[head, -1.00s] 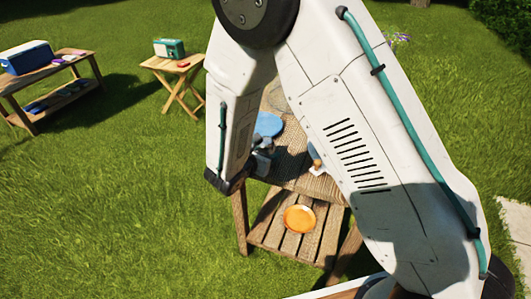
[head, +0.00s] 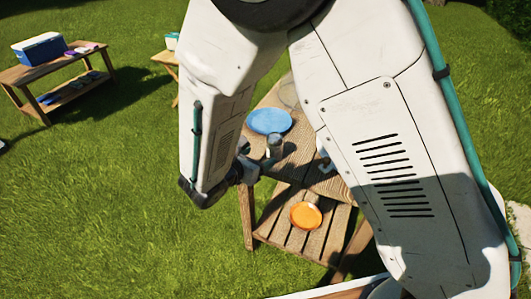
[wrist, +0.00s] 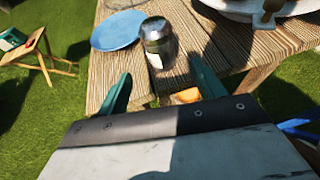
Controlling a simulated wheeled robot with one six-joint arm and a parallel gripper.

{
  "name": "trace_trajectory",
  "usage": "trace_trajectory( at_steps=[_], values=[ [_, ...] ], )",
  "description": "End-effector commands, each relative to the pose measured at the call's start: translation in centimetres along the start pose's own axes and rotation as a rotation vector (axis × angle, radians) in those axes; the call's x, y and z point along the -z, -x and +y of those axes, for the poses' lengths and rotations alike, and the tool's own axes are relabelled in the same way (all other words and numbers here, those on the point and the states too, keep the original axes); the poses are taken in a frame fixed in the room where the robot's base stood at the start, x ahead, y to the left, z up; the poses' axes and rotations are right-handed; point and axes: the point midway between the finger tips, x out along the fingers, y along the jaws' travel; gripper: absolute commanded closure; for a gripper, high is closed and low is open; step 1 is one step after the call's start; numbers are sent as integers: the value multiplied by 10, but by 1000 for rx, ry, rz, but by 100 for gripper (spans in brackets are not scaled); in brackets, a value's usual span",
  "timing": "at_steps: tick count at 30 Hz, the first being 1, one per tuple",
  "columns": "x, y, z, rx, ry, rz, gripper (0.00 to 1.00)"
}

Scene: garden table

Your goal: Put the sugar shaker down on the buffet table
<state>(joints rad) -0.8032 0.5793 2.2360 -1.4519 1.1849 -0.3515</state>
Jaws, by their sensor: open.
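The sugar shaker (wrist: 158,42), a glass jar with a dark metal top and a pale label, stands upright on the wooden table (wrist: 226,45). It also shows in the head view (head: 275,146), close to the blue plate (head: 269,121). My gripper (wrist: 158,72) is open, its two green fingers spread apart and empty. The shaker stands just beyond the fingertips, roughly centred between them, with a gap. In the head view my gripper (head: 256,168) is at the table's near left edge, partly hidden by my arm.
An orange plate (head: 306,215) lies on the table's lower slatted shelf. A white object (wrist: 265,8) stands at the right of the tabletop. A bench (head: 22,75) with a blue cooler (head: 39,50) and a folding table (head: 165,60) stand farther left on the grass.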

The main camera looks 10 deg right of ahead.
Motion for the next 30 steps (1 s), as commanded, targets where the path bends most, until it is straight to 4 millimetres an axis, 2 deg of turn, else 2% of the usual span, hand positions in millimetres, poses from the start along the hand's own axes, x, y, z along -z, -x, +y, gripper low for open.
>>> trace_trajectory(
  at_steps=[4, 11, 14, 17, 21, 24, 30],
  values=[
    [0, 13, 0, -1, 1, 0, 32],
    [-1, 15, -1, 4, -4, 1, 32],
    [-16, 12, -11, 42, -57, 11, 32],
    [-47, 5, -36, 136, -188, 37, 32],
    [-101, 0, -95, 338, -471, 95, 32],
    [-130, 4, -142, 485, -687, 139, 32],
    [-165, 28, -225, 758, -1116, 234, 32]
  ],
)
